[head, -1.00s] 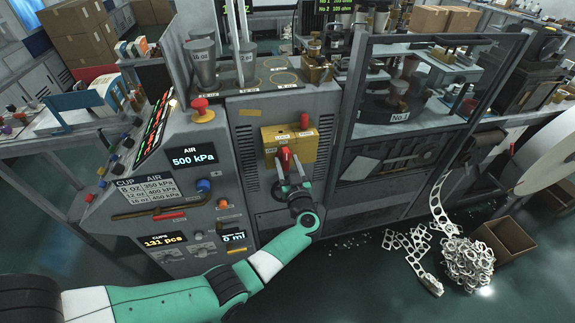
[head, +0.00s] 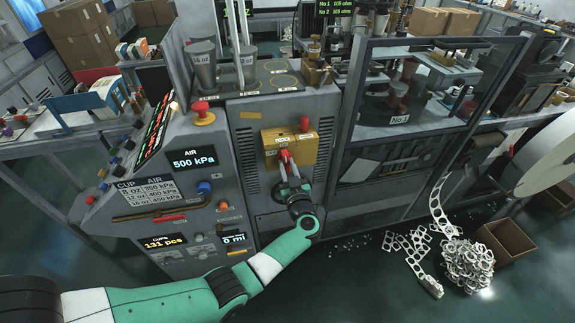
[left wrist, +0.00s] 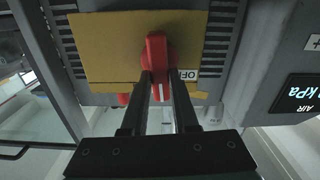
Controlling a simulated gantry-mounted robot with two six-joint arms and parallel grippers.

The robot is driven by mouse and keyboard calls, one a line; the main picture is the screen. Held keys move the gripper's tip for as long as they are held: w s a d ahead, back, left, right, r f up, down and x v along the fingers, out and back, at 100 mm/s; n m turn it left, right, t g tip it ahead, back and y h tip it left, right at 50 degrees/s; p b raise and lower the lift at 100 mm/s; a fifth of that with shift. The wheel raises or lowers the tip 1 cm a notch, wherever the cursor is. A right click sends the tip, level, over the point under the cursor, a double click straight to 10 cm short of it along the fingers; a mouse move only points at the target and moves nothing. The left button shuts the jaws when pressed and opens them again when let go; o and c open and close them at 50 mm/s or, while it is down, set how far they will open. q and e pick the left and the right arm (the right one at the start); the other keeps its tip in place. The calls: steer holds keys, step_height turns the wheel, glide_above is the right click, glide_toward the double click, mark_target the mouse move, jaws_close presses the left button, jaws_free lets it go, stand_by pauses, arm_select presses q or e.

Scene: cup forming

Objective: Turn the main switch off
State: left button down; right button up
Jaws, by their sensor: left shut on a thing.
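The main switch is a red rotary handle (head: 284,154) on a yellow panel (head: 307,150) on the front of the grey machine. In the left wrist view the red handle (left wrist: 157,50) stands out from the yellow panel (left wrist: 110,45), with a white mark near its lower end. My left gripper (head: 287,163) is shut on the handle, one finger on each side of it. A white label, partly hidden by a finger and reading "OF", shows beside the handle in the left wrist view. My right gripper is not in view.
A control console with an air display (head: 193,162) stands to the left, with a red-topped stop button (head: 202,112). A glass-fronted cabinet (head: 400,133) is to the right. Scrap (head: 467,266) lies on the floor.

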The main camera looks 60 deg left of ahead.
arm_select(q)
steer(key=n+p, duration=0.1)
steer(key=n, duration=0.2)
steer(key=shift+s, duration=0.2)
steer(key=n, duration=0.4)
steer(key=n+b, duration=0.1)
steer(key=n, duration=0.4)
steer(key=f+n, duration=0.1)
steer(key=n, duration=0.3)
steer(key=shift+s+a+f+n+b, duration=0.1)
steer(key=shift+s+a+n+b, duration=0.05)
steer(key=shift+s+n+b, duration=0.25)
steer(key=c, duration=0.7)
jaws_free()
steer(key=p+v, duration=0.2)
steer(key=v, duration=0.9)
steer(key=shift+d, duration=0.3)
